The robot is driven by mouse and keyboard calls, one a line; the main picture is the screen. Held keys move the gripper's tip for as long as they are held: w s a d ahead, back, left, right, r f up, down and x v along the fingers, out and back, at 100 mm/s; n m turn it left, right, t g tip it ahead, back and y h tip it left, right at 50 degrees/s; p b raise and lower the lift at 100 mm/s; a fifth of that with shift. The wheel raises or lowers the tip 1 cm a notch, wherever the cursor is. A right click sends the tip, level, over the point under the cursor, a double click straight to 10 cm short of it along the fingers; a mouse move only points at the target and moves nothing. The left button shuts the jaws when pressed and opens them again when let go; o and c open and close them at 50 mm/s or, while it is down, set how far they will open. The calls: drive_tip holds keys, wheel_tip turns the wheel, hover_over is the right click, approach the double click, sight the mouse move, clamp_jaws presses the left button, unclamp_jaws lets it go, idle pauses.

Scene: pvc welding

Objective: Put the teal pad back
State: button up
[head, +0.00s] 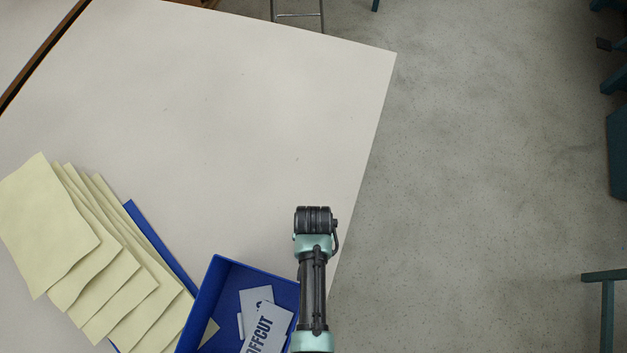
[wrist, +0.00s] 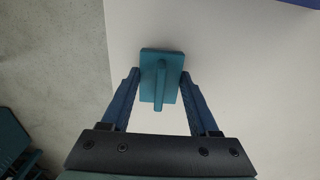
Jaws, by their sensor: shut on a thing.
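The teal pad (wrist: 149,62) is a small square plate with an upright grip bar across its middle, seen in the wrist view. My gripper (wrist: 160,82) is shut on it, with one dark blue finger on each side. The pad shows against the pale table top near the table's edge. I cannot tell whether it touches the table or is held above it. In the head view the pad and the fingers are hidden beneath my arm, near the table's right edge.
The pale table (head: 210,110) is bare across its middle and back. A blue bin (head: 212,285) holding cards, one marked OFFCUT (head: 268,330), stands left of my arm. Several pale yellow sheets (head: 45,225) lie fanned at the left. Grey floor (head: 480,180) lies to the right.

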drive_tip(key=shift+f, duration=0.25)
drive_tip(key=shift+f, duration=0.15)
drive_tip(key=o, duration=1.3)
